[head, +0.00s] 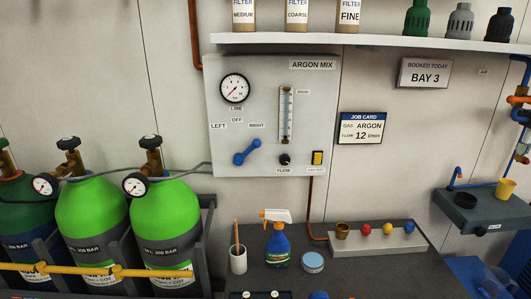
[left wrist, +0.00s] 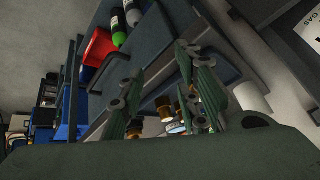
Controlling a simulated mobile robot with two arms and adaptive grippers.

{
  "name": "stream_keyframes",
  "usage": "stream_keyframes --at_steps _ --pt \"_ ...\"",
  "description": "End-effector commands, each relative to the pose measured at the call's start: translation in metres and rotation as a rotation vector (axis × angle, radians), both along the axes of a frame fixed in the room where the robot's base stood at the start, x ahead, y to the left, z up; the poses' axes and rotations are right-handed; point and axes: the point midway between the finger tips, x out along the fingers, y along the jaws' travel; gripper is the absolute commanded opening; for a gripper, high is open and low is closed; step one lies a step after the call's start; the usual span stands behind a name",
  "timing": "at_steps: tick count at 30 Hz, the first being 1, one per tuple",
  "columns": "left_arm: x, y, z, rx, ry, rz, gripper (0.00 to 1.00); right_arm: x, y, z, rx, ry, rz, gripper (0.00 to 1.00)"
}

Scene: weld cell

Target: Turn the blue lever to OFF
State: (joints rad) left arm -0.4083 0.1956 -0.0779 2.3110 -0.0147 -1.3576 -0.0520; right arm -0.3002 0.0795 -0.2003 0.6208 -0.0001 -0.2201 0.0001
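The blue lever (head: 247,152) is on the grey ARGON MIX panel (head: 270,163), below the gauge. Its thicker end sits at the lower left and its other end slants up and right, towards the RIGHT label (head: 256,125). The OFF label (head: 237,120) is above the lever, and the LEFT label (head: 218,126) is to the upper left. No gripper shows in the head view. In the left wrist view my left gripper (left wrist: 165,98) has its green fingers spread apart, with nothing held between them. The lever cannot be made out there. My right gripper is not in view.
Green gas cylinders (head: 92,212) with gauges stand left of the panel. A shelf (head: 380,41) runs above it. The space before the lever looks clear.

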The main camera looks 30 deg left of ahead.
Motion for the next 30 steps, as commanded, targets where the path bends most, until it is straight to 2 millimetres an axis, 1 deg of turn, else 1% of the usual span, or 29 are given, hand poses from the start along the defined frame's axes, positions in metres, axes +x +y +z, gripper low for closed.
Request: stream_keyframes --at_steps 1,5,8,11,14,15,17,18,19,20,21,24,27,30 --pt "0.013 0.007 0.007 0.018 -0.034 -0.004 0.31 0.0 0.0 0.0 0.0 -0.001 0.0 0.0" --pt "0.047 0.023 0.028 0.065 -0.125 -0.019 0.31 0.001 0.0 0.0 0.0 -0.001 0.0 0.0" --pt "0.076 0.038 0.048 0.108 -0.206 -0.031 0.31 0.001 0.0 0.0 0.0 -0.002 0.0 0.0" --pt "0.108 0.055 0.077 0.159 -0.3 -0.043 0.31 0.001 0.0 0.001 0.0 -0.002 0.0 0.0" --pt "0.145 0.077 0.118 0.228 -0.421 -0.054 0.31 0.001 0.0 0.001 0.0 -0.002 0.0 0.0" --pt "0.161 0.087 0.139 0.261 -0.478 -0.059 0.31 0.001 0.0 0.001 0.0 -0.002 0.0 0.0" --pt "0.185 0.104 0.177 0.319 -0.57 -0.064 0.31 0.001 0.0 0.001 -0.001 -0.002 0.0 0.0" --pt "0.199 0.115 0.204 0.36 -0.633 -0.067 0.31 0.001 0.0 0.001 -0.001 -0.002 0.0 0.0" --pt "0.209 0.123 0.224 0.39 -0.678 -0.069 0.31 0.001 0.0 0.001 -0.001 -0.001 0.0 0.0" --pt "0.217 0.131 0.244 0.42 -0.721 -0.069 0.31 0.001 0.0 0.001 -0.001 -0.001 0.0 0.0" --pt "0.225 0.14 0.268 0.454 -0.772 -0.07 0.31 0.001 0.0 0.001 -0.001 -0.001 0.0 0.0" --pt "0.237 0.155 0.312 0.519 -0.862 -0.069 0.31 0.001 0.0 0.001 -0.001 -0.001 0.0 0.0" --pt "0.242 0.162 0.334 0.551 -0.905 -0.068 0.31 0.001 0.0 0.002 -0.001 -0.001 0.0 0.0" --pt "0.248 0.165 0.341 0.561 -0.917 -0.068 0.31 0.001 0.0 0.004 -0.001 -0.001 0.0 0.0"
